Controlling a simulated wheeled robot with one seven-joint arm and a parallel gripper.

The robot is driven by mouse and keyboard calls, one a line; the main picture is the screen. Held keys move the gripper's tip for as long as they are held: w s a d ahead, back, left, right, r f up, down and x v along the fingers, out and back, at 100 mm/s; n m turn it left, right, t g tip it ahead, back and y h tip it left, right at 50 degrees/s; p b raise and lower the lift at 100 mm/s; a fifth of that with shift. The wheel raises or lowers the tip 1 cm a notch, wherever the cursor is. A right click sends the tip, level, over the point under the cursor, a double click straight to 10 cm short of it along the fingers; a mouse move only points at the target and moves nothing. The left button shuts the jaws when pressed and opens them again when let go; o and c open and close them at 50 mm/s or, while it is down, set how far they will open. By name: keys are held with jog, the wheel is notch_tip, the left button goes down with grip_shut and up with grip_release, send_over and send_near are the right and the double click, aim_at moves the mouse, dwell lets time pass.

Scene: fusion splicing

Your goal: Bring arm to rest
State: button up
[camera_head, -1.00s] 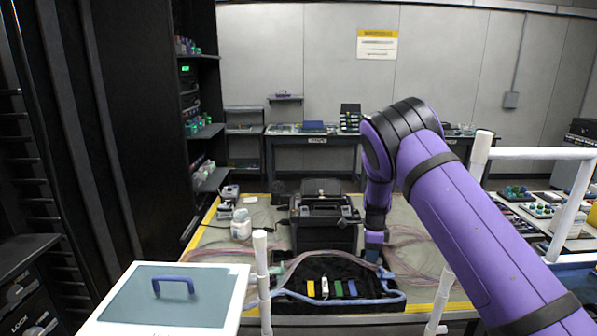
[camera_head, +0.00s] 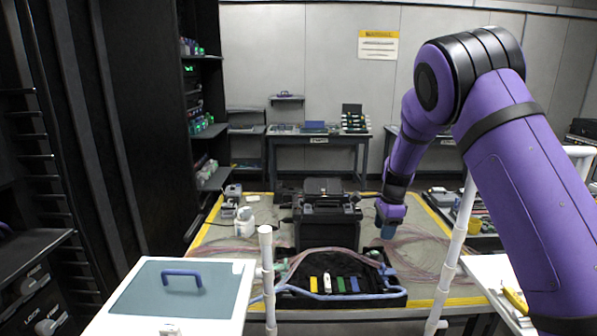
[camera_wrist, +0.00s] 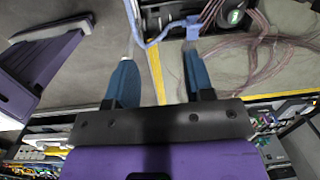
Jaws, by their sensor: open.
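My purple arm comes in from the right in the head view and bends down over the right part of the work table. My gripper (camera_head: 388,226) hangs above the table, to the right of the black splicer case (camera_head: 327,228) and apart from it. In the wrist view my gripper (camera_wrist: 158,85) shows two blue fingers spread wide with nothing between them. The black tray (camera_head: 340,298) with yellow, white, green and blue pieces lies at the table's front edge.
A white box with a blue-handled lid (camera_head: 180,290) stands at the front left. White posts (camera_head: 267,270) rise near the table front. Pink fibre bundles (camera_head: 425,262) lie on the right of the table. Black racks (camera_head: 120,130) fill the left side.

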jog(key=s+d+r+n+t+y, duration=0.15)
jog(key=s+r+n, duration=0.25)
jog(key=s+r, duration=0.65)
jog(key=s+d+r+n+t, duration=0.15)
jog(key=s+r+n, duration=0.25)
jog(key=s+r, duration=0.7)
jog(key=s+d+r+n+h, duration=0.1)
jog(key=s+n, duration=0.3)
jog(key=s, duration=0.7)
jog(key=s+d+r+n+t+h, duration=0.1)
jog(key=s+r+n, duration=0.2)
jog(key=s, duration=0.9)
jog(key=shift+d+n+t, duration=0.15)
jog(key=shift+n+t, duration=0.15)
jog(key=shift+n, duration=0.9)
